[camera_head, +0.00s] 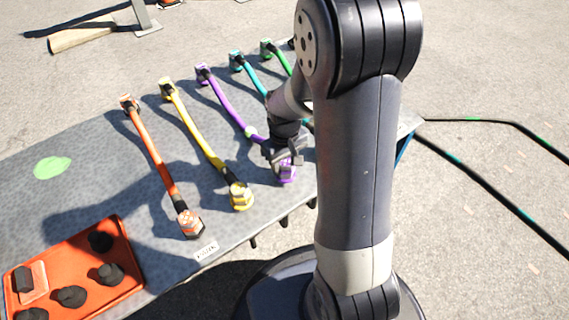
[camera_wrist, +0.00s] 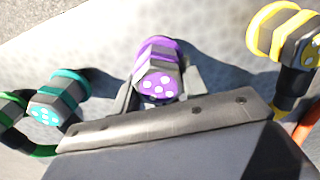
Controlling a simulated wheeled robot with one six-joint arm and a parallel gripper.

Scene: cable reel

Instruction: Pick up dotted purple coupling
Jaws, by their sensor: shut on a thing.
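The purple coupling (camera_head: 286,173) with pale dots on its end face sits at the near end of the purple cable (camera_head: 232,113). In the wrist view the dotted purple coupling (camera_wrist: 160,80) lies between the fingers of my gripper (camera_wrist: 160,92). In the head view my gripper (camera_head: 284,160) is shut on it near the table's front edge. I cannot tell whether the coupling touches the table. The arm hides part of the area to its right.
A yellow coupling (camera_head: 240,196) and an orange coupling (camera_head: 190,224) lie to the left on the grey table (camera_head: 75,195). A teal coupling (camera_wrist: 55,100) is beside the purple one in the wrist view. An orange tray (camera_head: 125,285) with black parts stands front left.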

